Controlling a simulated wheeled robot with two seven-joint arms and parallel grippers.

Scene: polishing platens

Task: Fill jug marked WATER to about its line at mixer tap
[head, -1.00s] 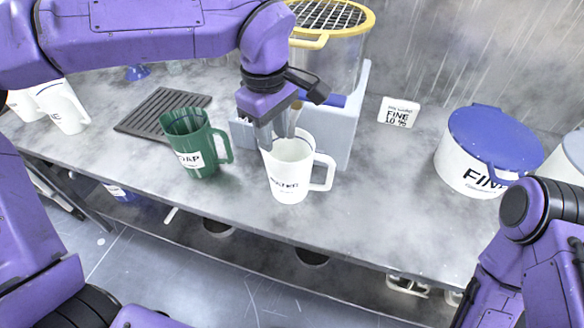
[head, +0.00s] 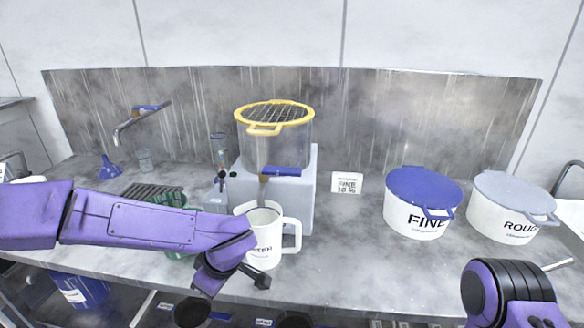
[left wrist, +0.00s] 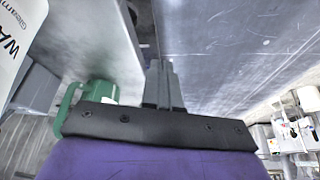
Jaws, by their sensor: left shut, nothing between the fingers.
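The white jug (head: 265,245), its label partly legible as ending in TER, stands upright on the bench. It is below the spout (head: 263,184) of the tank with the blue lever (head: 282,171). I cannot make out its liquid level. Its side with the letters WA shows at the left edge of the left wrist view (left wrist: 14,45). My left gripper is in front of the jug, low and to its left, apart from it; its fingers (left wrist: 163,84) are shut and empty in the left wrist view. My right gripper is out of view.
A green jug (head: 178,257) is mostly hidden behind my left arm. A yellow-rimmed mesh (head: 274,114) tops the tank. A wall tap (head: 128,126) with a blue lever is at the left.

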